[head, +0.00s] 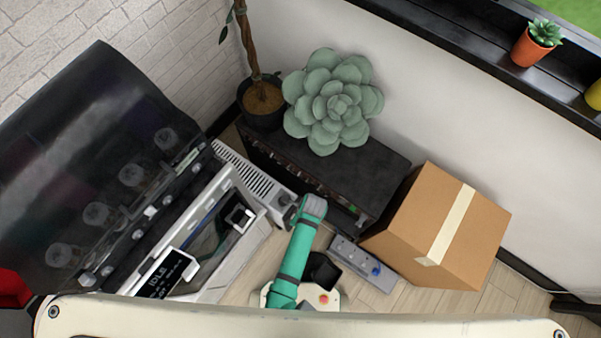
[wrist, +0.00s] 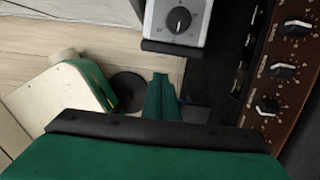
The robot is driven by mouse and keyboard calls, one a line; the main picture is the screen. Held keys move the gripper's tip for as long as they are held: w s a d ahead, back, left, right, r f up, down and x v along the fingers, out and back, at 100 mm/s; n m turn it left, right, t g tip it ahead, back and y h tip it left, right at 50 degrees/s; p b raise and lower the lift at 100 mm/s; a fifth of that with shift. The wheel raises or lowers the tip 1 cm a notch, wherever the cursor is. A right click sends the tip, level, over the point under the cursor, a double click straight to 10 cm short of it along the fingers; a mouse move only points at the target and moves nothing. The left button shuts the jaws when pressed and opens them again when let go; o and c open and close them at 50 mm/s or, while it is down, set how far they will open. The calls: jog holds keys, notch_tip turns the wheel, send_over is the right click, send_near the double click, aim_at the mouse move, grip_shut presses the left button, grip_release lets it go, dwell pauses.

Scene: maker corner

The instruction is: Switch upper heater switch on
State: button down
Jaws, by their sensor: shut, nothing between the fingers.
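The heater (head: 258,181) is a white box with a slatted top, standing between the printer and the black amplifier in the head view. Its end panel (wrist: 172,28), with a black dial on light grey, shows at the top of the wrist view, cut off by the frame edge. No upper switch can be made out in either view. My gripper (wrist: 162,88) is shut and empty, with its green fingers together, below and apart from the panel in the wrist picture. In the head view my green arm ends near the heater's front end, and the fingertips are hidden there.
A black amplifier (head: 325,170) with a row of knobs (wrist: 284,72) stands close to the right. A cardboard box (head: 445,225), a grey power strip (head: 362,263) and a printer marked IDLE (head: 166,274) are nearby. Some wooden floor is clear.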

jog(key=d, duration=0.1)
jog(key=s+d+f, duration=0.1)
jog(key=s+d, duration=0.1)
jog(key=shift+f, duration=0.3)
jog(key=w+a+f, duration=0.3)
jog(key=a+f, duration=0.1)
jog(key=f, duration=0.6)
jog(key=shift+a+f, duration=0.2)
dwell(0.4)
